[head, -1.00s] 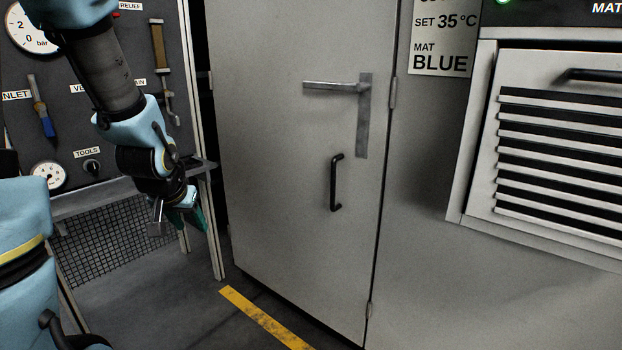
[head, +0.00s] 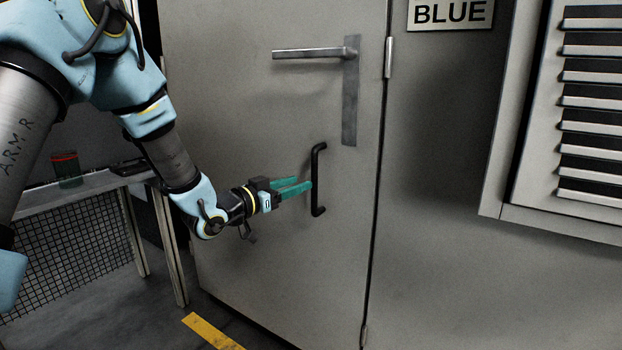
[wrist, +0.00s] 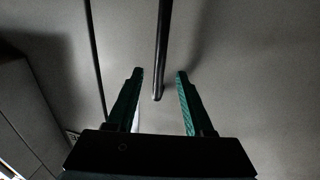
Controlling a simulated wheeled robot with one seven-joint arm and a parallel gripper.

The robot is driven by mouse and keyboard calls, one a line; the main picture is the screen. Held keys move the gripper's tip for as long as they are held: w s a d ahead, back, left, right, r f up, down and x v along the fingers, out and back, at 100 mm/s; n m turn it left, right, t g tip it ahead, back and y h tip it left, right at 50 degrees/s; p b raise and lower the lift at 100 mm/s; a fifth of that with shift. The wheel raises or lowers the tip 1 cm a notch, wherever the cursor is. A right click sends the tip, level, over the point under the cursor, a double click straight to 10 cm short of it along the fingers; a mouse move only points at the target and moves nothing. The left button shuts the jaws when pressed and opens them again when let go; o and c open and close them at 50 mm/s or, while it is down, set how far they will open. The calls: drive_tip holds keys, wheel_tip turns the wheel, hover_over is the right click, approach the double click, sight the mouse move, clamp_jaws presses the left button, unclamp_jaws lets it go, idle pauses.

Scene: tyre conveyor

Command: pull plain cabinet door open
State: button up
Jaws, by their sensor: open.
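The plain grey cabinet door (head: 250,110) is shut, with its edge seam at the right. A black vertical bar handle (head: 319,180) is fixed on it below a metal lever (head: 315,53). My gripper (head: 305,186) is open, its green fingers pointing at the lower middle of the bar handle. In the wrist view the black bar (wrist: 161,55) stands between the lines of the two fingers (wrist: 158,75), its lower end close to the fingertips. I cannot tell whether the fingertips touch it.
Right of the door is a grey panel with a louvred vent (head: 590,120) in a raised frame. A metal-framed bench (head: 90,185) with a red-rimmed green cup (head: 67,170) stands at the left. A yellow floor stripe (head: 210,331) lies in front of the door.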

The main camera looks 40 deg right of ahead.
sight(312, 178)
drive_tip(key=d, duration=0.7)
drive_tip(key=shift+w, duration=0.2)
drive_tip(key=shift+c, duration=0.4)
clamp_jaws()
drive_tip(key=shift+a, duration=0.1)
idle(0.6)
